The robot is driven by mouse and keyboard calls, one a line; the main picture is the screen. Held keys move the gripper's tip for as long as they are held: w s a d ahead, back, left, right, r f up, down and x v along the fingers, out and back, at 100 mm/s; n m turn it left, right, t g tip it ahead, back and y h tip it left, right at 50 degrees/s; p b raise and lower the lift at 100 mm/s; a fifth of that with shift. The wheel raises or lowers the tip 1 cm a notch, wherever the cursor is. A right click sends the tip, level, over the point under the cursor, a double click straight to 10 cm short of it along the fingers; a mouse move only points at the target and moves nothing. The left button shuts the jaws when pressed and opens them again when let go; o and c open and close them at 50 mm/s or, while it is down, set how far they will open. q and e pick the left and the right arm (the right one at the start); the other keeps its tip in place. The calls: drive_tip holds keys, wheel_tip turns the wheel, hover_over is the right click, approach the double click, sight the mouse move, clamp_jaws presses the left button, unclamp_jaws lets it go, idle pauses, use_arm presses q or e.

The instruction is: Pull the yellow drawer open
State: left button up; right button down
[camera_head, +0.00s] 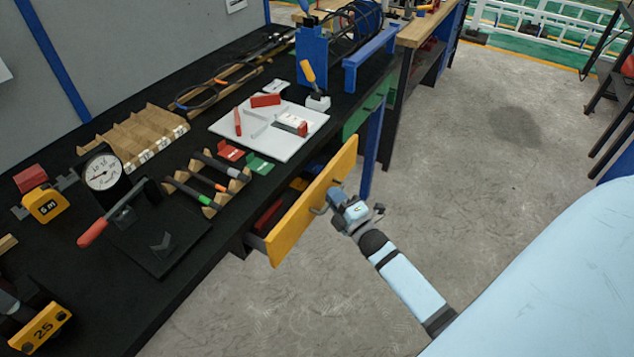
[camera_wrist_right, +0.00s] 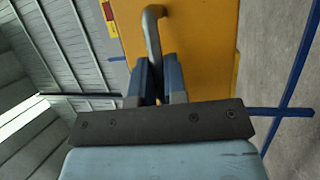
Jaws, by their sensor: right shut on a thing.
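The yellow drawer (camera_head: 312,203) sits under the black workbench, partly pulled out, with a gap behind its front showing dark and red contents. Its metal handle (camera_head: 319,209) is on the front face; in the right wrist view the grey handle (camera_wrist_right: 152,30) curves down between the fingers. My right gripper (camera_head: 333,204) is at the handle and shut on it; it also shows in the right wrist view (camera_wrist_right: 158,82). The drawer's yellow front (camera_wrist_right: 203,50) fills the area behind the fingers. My left gripper is not in view.
The black workbench (camera_head: 190,250) carries a dial gauge (camera_head: 103,172), a yellow tape measure (camera_head: 45,205), screwdrivers on wooden racks and a white board (camera_head: 250,147). A blue bench leg (camera_head: 372,150) stands just beyond the drawer. The concrete floor (camera_head: 480,140) to the right is clear.

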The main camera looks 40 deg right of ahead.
drive_tip(key=s+d+p, duration=0.1)
drive_tip(key=s+d, duration=0.2)
drive_tip(key=s, duration=0.4)
drive_tip(key=s+d+p, duration=0.1)
drive_tip(key=s+d, duration=0.2)
drive_tip(key=s, duration=0.4)
drive_tip(key=shift+s+p, duration=0.3)
drive_tip(key=shift+p, duration=0.05)
drive_tip(key=c, duration=1.2)
unclamp_jaws()
drive_tip(key=s, duration=0.4)
drive_tip(key=s+f, duration=0.1)
drive_tip(key=s, duration=0.4)
drive_tip(key=s+f+b, duration=0.1)
drive_tip(key=s, duration=0.3)
drive_tip(key=shift+s+f, duration=0.25)
drive_tip(key=shift+s, duration=0.05)
